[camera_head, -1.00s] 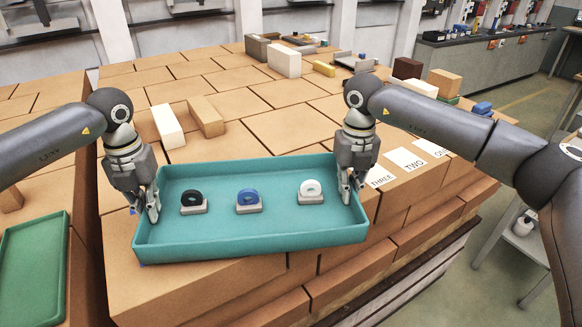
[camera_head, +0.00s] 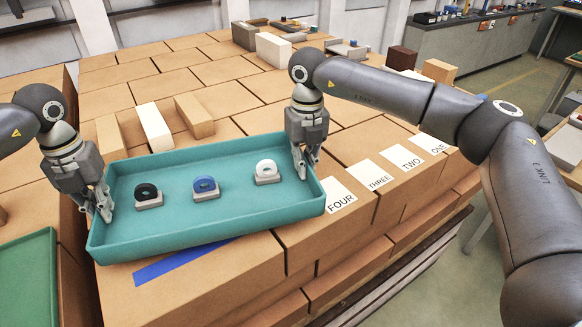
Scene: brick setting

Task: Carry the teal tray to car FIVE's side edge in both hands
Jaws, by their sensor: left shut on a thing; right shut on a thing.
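The teal tray (camera_head: 225,230) is held above the brick stack, near its front edge, tilted slightly in the picture with its left end lower. On it stand a black ring (camera_head: 146,192), a blue ring (camera_head: 205,185) and a white ring (camera_head: 266,168), each on a small grey base. My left gripper (camera_head: 103,212) is shut on the tray's left wall. My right gripper (camera_head: 304,172) is shut on the tray's right wall. Labels FOUR (camera_head: 340,196), THREE (camera_head: 370,175), TWO (camera_head: 402,157) and ONE (camera_head: 430,143) show to the right. No FIVE label is visible.
A blue strip (camera_head: 180,262) lies on the bricks just in front of the tray. A white block (camera_head: 154,127) and tan blocks (camera_head: 194,115) stand close behind it. A green tray (camera_head: 28,285) is at the lower left. More blocks stand at the back.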

